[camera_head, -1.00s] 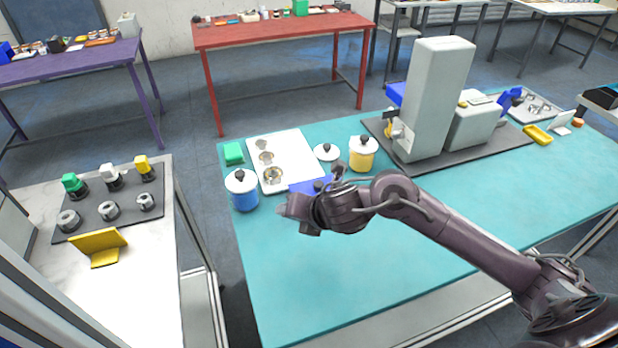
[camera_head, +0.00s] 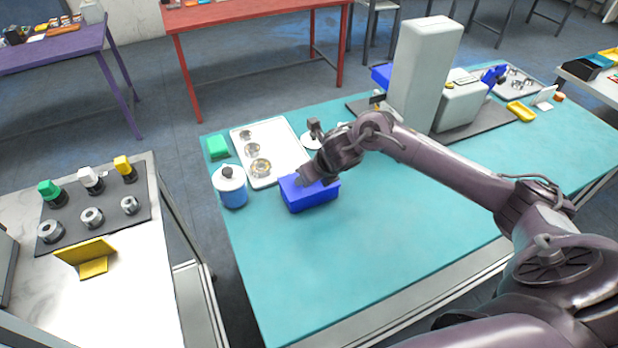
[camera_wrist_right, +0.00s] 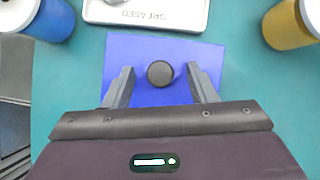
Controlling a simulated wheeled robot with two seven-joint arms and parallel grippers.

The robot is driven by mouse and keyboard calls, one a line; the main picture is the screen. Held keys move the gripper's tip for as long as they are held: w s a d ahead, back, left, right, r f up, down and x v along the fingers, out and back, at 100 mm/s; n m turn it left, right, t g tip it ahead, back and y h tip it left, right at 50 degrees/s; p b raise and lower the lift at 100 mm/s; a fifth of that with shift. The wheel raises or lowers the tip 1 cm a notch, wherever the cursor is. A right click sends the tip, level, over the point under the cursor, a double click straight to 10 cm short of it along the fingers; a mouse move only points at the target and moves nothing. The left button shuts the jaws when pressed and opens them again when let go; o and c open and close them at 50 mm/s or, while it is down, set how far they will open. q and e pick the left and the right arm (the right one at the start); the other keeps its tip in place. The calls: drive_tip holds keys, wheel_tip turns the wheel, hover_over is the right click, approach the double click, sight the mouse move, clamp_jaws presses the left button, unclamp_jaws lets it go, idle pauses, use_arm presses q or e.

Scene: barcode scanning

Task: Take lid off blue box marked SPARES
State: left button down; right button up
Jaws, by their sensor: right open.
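The blue box (camera_head: 312,196) stands on the teal table, right of the blue jar. Its front and part of its top show in the head view; my right gripper hides the rest. In the right wrist view its flat blue lid (camera_wrist_right: 150,52) is on, with a dark round knob (camera_wrist_right: 160,73) in the middle. My right gripper (camera_head: 317,176) is over the box. Its fingers (camera_wrist_right: 159,82) are open, one on each side of the knob, with gaps between. No SPARES marking is visible. My left gripper is in neither view.
A white tray (camera_head: 288,167) marked GREASED lies just behind the box. A blue jar (camera_head: 231,190) with a white lid stands left, and a yellow jar (camera_wrist_right: 292,24) stands to the right in the wrist view. The table in front of the box is clear.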

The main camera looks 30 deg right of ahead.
drive_tip(key=shift+f, duration=0.1)
drive_tip(key=c, duration=1)
drive_tip(key=shift+c, duration=0.4)
drive_tip(key=shift+w, duration=0.1)
